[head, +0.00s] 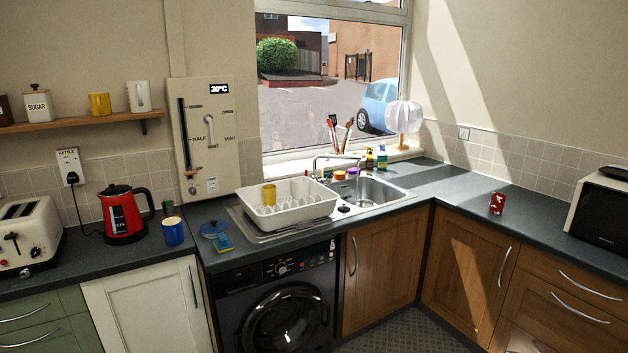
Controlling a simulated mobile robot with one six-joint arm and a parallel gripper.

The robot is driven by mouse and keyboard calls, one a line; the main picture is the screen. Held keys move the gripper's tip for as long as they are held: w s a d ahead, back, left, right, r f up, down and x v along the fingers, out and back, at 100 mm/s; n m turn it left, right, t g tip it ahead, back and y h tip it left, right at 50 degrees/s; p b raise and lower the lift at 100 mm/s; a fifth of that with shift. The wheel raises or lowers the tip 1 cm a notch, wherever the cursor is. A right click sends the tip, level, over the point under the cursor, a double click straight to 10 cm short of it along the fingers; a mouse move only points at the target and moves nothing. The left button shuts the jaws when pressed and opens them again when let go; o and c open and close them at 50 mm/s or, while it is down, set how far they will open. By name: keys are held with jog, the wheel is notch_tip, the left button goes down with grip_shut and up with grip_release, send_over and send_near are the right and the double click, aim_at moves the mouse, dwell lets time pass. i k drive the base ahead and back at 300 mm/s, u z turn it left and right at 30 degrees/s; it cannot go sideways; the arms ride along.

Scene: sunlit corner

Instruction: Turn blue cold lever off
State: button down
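A chrome tap (335,157) stands at the back of the steel sink (398,194), below the window. Its spout arches over toward the bowl. Its levers are too small to make out, so I cannot tell which is the blue cold one or how it is set. Whether water runs is also too small to tell. My gripper is not in view.
A white dish rack (300,214) with a yellow mug (269,195) stands left of the tap. Bottles (382,158) stand behind the sink. A red can (497,203) is on the right worktop. A washing machine (280,300) is below. Floor (410,325) shows in front.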

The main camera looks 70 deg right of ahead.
aim_at(324, 181)
jog(key=u, duration=0.85)
jog(key=k, duration=1.55)
jog(key=u, duration=1.4)
jog(key=k, duration=0.15)
jog(key=z, duration=3.3)
